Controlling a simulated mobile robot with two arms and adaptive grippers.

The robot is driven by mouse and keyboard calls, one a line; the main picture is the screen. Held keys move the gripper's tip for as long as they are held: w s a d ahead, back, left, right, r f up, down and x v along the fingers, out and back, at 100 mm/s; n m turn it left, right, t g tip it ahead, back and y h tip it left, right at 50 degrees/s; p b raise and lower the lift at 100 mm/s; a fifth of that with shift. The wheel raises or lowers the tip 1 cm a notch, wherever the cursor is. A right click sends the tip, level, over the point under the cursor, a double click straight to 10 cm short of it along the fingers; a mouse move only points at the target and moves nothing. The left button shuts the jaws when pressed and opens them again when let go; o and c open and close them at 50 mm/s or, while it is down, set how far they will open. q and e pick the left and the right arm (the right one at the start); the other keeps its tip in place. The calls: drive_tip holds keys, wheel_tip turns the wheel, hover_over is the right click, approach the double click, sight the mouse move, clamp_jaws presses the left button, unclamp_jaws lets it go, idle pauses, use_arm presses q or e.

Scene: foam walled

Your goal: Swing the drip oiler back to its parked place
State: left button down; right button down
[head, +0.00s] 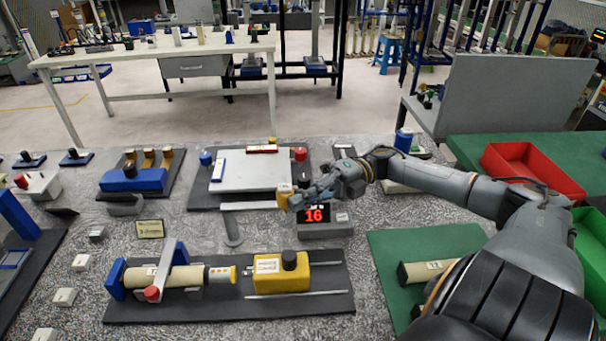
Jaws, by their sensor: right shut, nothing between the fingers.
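What looks like the drip oiler is a pale horizontal bar (252,206) with a grey upright post (232,231) under its left part and a small yellow block (284,190) near its right end. I cannot tell for certain that these are one piece. The bar lies along the front of a white plate (250,174) on a dark base. My right gripper (293,203) is shut and empty, close by the right side of the yellow block; whether it touches is unclear. My left gripper is out of view.
A display reading 16 (315,214) stands just below my right gripper. In front, a dark board (190,311) carries a clamped cylinder and a yellow box (280,275). A blue block (134,180) stands to the left. A red tray (535,172) lies far right.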

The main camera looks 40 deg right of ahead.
drive_tip(key=shift+w+d+r, duration=0.15)
drive_tip(key=shift+w+r, duration=0.05)
drive_tip(key=shift+r, duration=0.05)
wheel_tip(320, 180, up, 10)
drive_tip(key=shift+s+f, duration=0.2)
idle(0.6)
